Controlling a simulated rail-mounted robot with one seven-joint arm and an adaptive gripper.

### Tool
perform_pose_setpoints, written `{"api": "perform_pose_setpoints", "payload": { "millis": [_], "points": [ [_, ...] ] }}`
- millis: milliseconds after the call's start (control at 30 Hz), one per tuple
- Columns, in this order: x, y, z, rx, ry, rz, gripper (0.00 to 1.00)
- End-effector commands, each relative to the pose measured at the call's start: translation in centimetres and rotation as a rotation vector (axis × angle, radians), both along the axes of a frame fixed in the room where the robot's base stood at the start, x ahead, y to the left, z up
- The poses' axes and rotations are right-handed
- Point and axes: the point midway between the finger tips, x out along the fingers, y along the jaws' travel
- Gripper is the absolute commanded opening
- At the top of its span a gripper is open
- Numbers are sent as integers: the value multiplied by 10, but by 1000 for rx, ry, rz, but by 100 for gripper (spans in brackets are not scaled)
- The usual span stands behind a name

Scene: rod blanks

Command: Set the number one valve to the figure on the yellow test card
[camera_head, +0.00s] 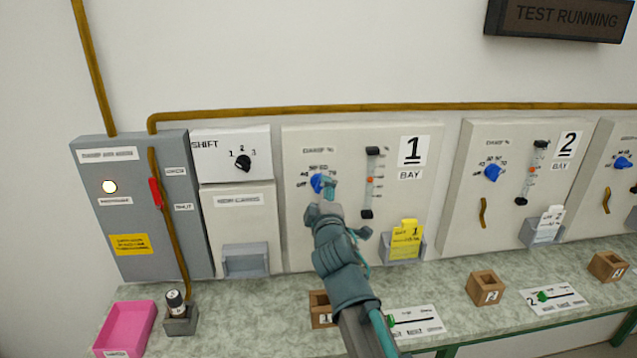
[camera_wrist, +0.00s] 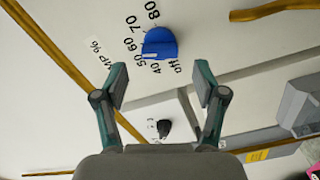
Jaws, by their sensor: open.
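The blue valve knob (camera_head: 316,183) sits on the bay 1 panel. In the wrist view the same knob (camera_wrist: 160,45) is ringed by a scale with off, 40, 50, 60, 70 and 80. I cannot tell surely which figure it points to. My gripper (camera_wrist: 160,80) is open and empty, its fingers apart, with the knob ahead of the gap. In the head view my gripper (camera_head: 326,186) is in front of the knob and partly covers it. The yellow test card (camera_head: 406,238) stands in a grey holder below right; it bears a 1, but its small print is unreadable.
A flow gauge (camera_head: 371,182) is right of the knob. The SHIFT dial (camera_head: 243,163) is on the left panel. A bay 2 panel (camera_head: 497,185) has its own blue knob. The bench carries a pink tray (camera_head: 126,328), wooden blocks and slider cards. A TEST RUNNING sign (camera_head: 558,18) hangs above.

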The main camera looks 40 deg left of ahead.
Motion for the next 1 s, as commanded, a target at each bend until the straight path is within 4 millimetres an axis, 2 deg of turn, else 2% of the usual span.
{"api": "perform_pose_setpoints", "payload": {
  "millis": [33,100,300,700,767,1000],
  "points": [
    [9,10,3,-1,0,-1,71],
    [17,17,3,-2,-1,-1,71],
    [32,31,1,-1,0,-1,71],
    [36,35,0,0,0,-1,71],
    [36,35,0,0,0,-1,64],
    [36,35,0,0,0,-1,24]
  ]
}}
